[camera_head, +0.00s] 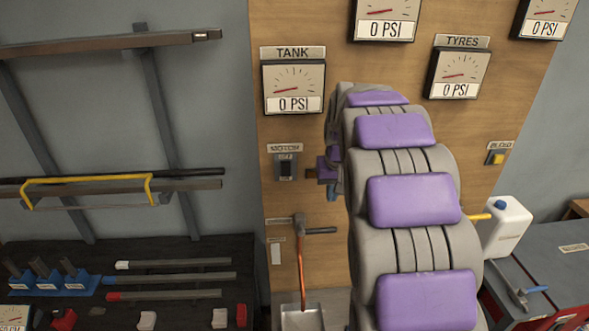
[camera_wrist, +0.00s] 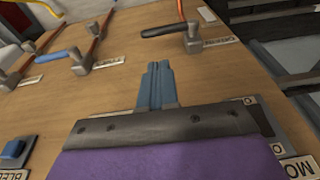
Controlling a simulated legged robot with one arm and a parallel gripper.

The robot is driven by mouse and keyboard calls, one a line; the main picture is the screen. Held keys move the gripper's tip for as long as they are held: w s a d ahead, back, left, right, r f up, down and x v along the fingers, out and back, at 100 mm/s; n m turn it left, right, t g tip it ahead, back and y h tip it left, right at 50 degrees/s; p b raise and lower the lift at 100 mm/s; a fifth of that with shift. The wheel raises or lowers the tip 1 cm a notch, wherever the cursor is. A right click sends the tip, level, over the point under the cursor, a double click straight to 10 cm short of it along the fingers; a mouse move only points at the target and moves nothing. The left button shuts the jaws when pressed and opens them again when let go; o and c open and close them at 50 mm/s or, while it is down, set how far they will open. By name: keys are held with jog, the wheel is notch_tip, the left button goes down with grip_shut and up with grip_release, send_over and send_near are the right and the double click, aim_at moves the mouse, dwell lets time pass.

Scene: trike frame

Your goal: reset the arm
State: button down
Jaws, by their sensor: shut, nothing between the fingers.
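My arm, grey with purple pads, rises through the middle of the head view and bends toward the wooden panel (camera_head: 400,55). My gripper (camera_wrist: 157,68) shows in the wrist view as two blue fingers pressed together with nothing between them. It points toward the panel's wooden face. In the head view the gripper is mostly hidden behind the arm; only a small blue part shows near the MOTOR switch (camera_head: 286,167).
Gauges reading 0 PSI hang on the panel, including TANK (camera_head: 293,87) and TYRES (camera_head: 458,74). A lever (camera_head: 301,230) is below the switch. A workbench (camera_head: 195,253) with bars and blocks is left. A white jug (camera_head: 506,227) and hammer (camera_head: 528,295) are right.

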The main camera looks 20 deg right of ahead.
jog(key=s+a+f+n+g+b, duration=0.1)
jog(key=s+a+f+b, duration=0.3)
jog(key=s, duration=0.8)
jog(key=s+a+f+n+g+b, duration=0.1)
jog(key=s+a+f+b, duration=0.3)
jog(key=s+a+f, duration=0.3)
jog(key=s+a+f+n+g+b, duration=0.1)
jog(key=s+a+f+b, duration=0.4)
jog(key=s, duration=1.2)
notch_tip(320, 180, down, 3)
jog(key=shift+s+a+r+g, duration=0.1)
jog(key=shift+s+a+g, duration=0.2)
jog(key=shift+a+g, duration=0.4)
jog(key=shift+a, duration=0.15)
jog(key=shift+w, duration=0.1)
